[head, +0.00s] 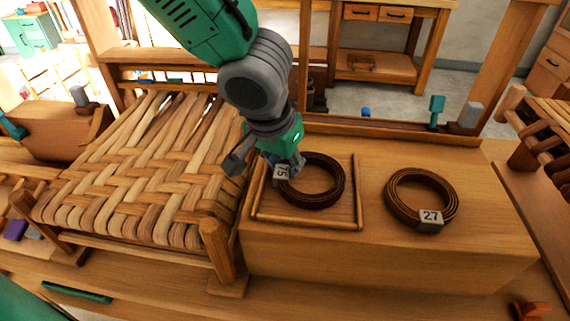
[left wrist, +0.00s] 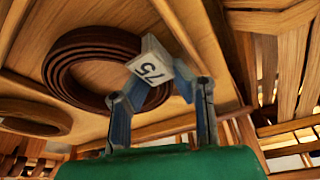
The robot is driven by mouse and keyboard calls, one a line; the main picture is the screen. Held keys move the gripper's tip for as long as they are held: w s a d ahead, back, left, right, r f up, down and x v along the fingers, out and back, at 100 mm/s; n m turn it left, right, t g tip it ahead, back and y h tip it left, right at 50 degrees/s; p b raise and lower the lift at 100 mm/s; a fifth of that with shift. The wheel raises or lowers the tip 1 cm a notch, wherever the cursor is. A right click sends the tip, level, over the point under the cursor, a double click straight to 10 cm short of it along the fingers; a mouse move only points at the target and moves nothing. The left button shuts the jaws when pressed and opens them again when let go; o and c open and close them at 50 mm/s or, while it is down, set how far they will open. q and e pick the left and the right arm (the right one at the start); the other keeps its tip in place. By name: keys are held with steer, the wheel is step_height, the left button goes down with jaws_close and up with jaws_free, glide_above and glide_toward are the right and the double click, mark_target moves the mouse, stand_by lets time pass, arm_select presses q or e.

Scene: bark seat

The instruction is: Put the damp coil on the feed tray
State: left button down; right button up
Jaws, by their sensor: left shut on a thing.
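A dark brown coil (head: 316,181) with a white tag reading 75 is over the shallow wooden feed tray (head: 357,196), within its rim. I cannot tell whether it rests on the tray floor or hangs just above. My left gripper (head: 268,166) is shut on the tag block at the coil's left edge. In the left wrist view the tag (left wrist: 150,68) sits between the fingers, with the coil (left wrist: 72,72) beyond it. A lighter brown coil (head: 422,196) tagged 27 lies on the bench to the right, apart from the tray. My right gripper is not in view.
A woven bark seat (head: 140,170) stands close to the left of the tray, its corner post (head: 217,250) near the tray. The wooden bench top (head: 470,240) is clear around the right coil. A rail with a teal peg (head: 436,108) and grey block (head: 469,115) runs behind.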

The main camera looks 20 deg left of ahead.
arm_select(q)
steer(key=c, duration=1.8)
jaws_free()
steer(key=shift+f, duration=0.15)
steer(key=shift+c, duration=0.2)
steer(key=shift+o, duration=0.7)
steer(key=shift+s+r, duration=0.1)
steer(key=shift+r, duration=0.5)
steer(key=p+v, duration=0.3)
steer(key=v, duration=0.8)
steer(key=shift+p, duration=0.3)
steer(key=shift+s, duration=0.1)
